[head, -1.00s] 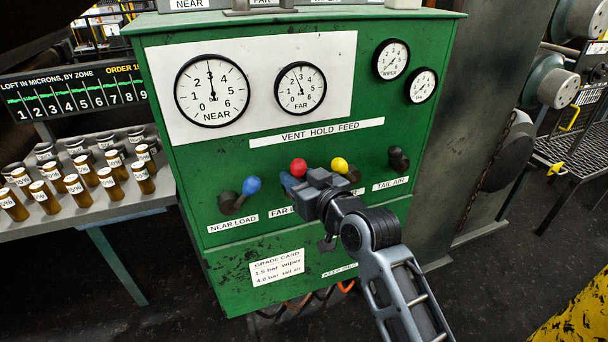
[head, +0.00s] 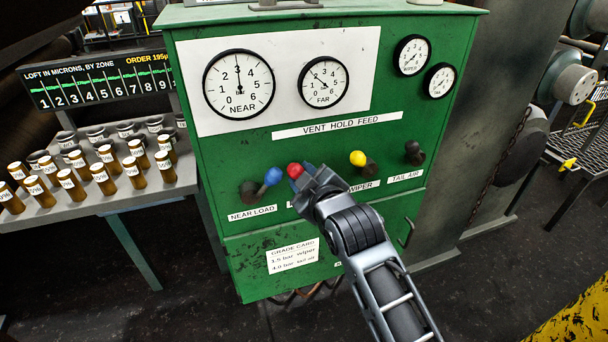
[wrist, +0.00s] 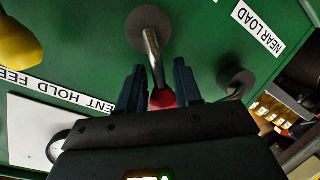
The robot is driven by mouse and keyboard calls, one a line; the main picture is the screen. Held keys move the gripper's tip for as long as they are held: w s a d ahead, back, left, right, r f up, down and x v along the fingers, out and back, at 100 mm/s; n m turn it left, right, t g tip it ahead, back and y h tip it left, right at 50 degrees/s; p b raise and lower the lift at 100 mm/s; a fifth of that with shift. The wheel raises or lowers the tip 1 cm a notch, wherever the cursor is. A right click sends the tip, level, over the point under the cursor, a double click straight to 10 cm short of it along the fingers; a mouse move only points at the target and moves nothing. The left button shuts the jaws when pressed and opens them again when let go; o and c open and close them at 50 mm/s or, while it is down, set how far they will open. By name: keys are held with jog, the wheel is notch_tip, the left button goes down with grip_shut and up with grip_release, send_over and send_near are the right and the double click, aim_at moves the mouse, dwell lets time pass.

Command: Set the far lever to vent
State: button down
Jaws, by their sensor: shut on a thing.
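The far lever's red knob (head: 294,170) is on the green cabinet front, close to the right of the near lever's blue knob (head: 273,176). My gripper (head: 304,178) is shut on the red knob, which also shows between the two fingers in the wrist view (wrist: 163,98). There, the lever's metal shaft runs from its round pivot (wrist: 149,27) to the knob. In the head view my gripper hides the pivot and most of its label. The VENT HOLD FEED strip (head: 337,126) is above, with VENT at its left end.
The wiper lever's yellow knob (head: 358,158) and the black tail air lever (head: 413,150) are to the right. The FAR gauge (head: 323,82) is above, its needle pointing up-left. A bench with several labelled jars (head: 102,178) stands at the left.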

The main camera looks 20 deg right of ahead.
jog(key=shift+a+r, duration=0.15)
jog(key=shift+a, duration=0.15)
jog(key=c, duration=1)
grip_release()
jog(key=shift+c, duration=0.2)
jog(key=shift+o, duration=1.1)
jog(key=shift+d, duration=0.1)
jog(key=shift+s, duration=0.55)
jog(key=v, duration=0.6)
jog(key=shift+s+b, duration=0.3)
jog(key=shift+b, duration=0.05)
jog(key=shift+r, duration=0.1)
